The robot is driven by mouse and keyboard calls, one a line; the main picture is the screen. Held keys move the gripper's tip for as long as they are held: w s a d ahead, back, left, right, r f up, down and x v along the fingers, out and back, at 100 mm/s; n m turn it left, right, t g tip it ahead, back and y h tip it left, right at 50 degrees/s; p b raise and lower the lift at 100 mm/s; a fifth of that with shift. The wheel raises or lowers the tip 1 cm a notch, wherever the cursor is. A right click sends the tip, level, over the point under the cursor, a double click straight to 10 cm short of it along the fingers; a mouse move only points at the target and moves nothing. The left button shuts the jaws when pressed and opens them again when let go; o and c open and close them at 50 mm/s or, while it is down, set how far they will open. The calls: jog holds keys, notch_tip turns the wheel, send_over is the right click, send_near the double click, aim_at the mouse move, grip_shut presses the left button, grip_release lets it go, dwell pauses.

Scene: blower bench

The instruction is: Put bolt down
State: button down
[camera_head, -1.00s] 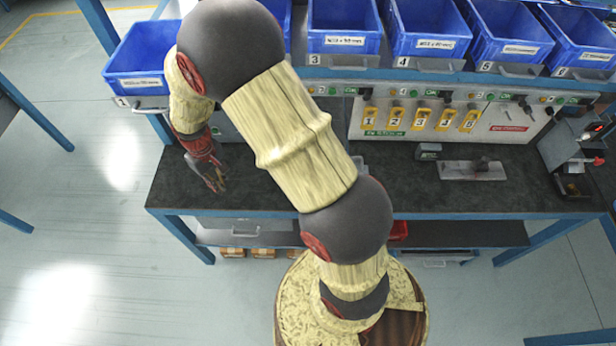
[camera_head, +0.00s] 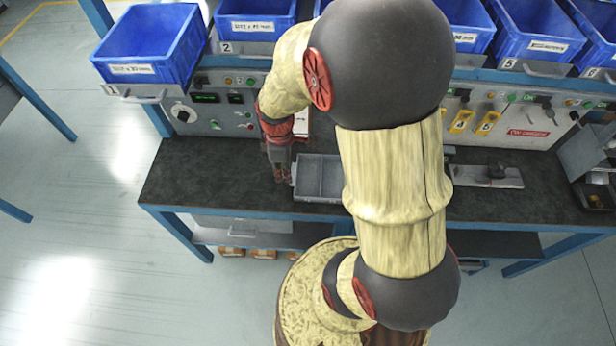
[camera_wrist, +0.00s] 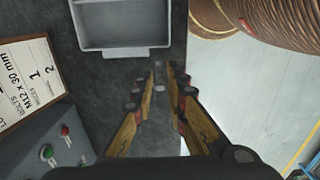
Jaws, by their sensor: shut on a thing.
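My gripper (camera_head: 280,175) hangs low over the dark bench top, just left of the grey tray. In the wrist view its two fingers (camera_wrist: 159,80) point toward the top of the picture, closed on a small grey bolt (camera_wrist: 159,64) between their tips. The bolt is small and partly hidden by the fingers; in the head view I cannot make it out. The grey tray (camera_head: 320,192) has a divider; its right part is hidden behind my arm. In the wrist view the tray (camera_wrist: 126,51) lies just beyond the fingertips, apart from them.
A white label card reading M12 x 30 mm (camera_wrist: 28,80) stands by the control panel (camera_head: 215,118). Blue bins (camera_head: 150,45) line the back above it. A flat metal plate (camera_head: 500,177) lies to the right. The bench (camera_head: 200,180) left of my gripper is clear.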

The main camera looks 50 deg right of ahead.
jog(key=d+f+b, duration=0.1)
jog(key=d+f, duration=0.1)
jog(key=d, duration=0.2)
jog(key=b, duration=0.2)
send_over(308, 180)
jog(key=f, duration=0.5)
jog(key=shift+w+a+f, duration=0.1)
jog(key=shift+a+f, duration=0.05)
jog(key=shift+a, duration=0.15)
jog(key=shift+d+f+b, duration=0.15)
jog(key=shift+f+b, duration=0.2)
jog(key=shift+f, duration=0.55)
jog(key=shift+d+f+b, duration=0.15)
jog(key=shift+f+b, duration=0.15)
jog(key=shift+f, duration=0.6)
jog(key=shift+f, duration=0.15)
jog(key=c, duration=1.8)
grip_release()
jog(key=shift+o, duration=0.2)
